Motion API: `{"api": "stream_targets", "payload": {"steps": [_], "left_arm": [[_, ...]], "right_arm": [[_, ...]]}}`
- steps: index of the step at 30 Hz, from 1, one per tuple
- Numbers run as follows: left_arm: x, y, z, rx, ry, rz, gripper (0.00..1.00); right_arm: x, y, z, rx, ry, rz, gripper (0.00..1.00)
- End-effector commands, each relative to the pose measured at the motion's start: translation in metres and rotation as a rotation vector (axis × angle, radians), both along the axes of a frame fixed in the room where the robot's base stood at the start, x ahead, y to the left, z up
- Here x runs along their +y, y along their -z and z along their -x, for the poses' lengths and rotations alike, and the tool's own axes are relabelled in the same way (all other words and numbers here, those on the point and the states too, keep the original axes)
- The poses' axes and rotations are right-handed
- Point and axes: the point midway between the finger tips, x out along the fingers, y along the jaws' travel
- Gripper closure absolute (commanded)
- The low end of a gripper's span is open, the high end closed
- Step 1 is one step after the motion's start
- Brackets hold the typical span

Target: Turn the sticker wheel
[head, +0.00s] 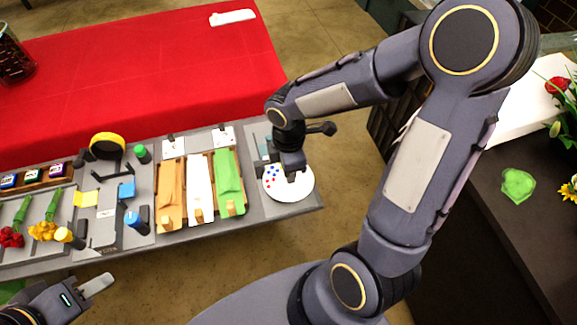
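The sticker wheel (305,190) is a white disc with red and blue dots, lying on the right end of the grey station. My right arm reaches down to it from the right. My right gripper (293,172) is over the disc's upper middle and hides part of it. I cannot tell whether its fingertips touch the disc or how far apart they are. My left gripper (98,286) is at the lower left, in front of the station and far from the wheel. One pale finger shows, and I see nothing held there.
Orange, white and green wrap stacks (229,182) stand left of the wheel. A yellow tape roll (107,143), bottles and red and yellow flowers (43,231) lie further left. A red-covered table (130,70) is behind. A dark counter (490,240) stands at right.

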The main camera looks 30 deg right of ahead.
Motion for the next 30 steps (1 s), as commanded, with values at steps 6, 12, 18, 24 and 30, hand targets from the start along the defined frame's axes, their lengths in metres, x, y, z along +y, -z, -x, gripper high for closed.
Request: {"api": "stream_targets", "payload": {"steps": [6, 12, 18, 24, 30], "left_arm": [[0.0, -0.0002, 0.0, 0.0, 0.0, 0.0, 0.64], [0.0, -0.0002, 0.0, 0.0, 0.0, 0.0, 0.64], [0.0, -0.0001, 0.0, 0.0, 0.0, 0.0, 0.64], [0.0, 0.0, 0.0, 0.0, 0.0, 0.0, 0.64], [0.0, 0.0011, 0.0, 0.0, 0.0, 0.0, 0.64]], "right_arm": [[-0.0002, -0.0011, -0.0013, -0.004, -0.002, 0.001, 0.96], [-0.0001, -0.0009, -0.001, -0.004, -0.002, 0.001, 0.58], [-0.0002, -0.0005, -0.0008, -0.003, -0.001, 0.001, 0.51], [-0.0002, -0.0003, -0.0007, -0.002, 0.0, 0.0, 0.51], [-0.0002, 0.0002, -0.0007, -0.002, 0.016, 0.0, 0.51]]}}
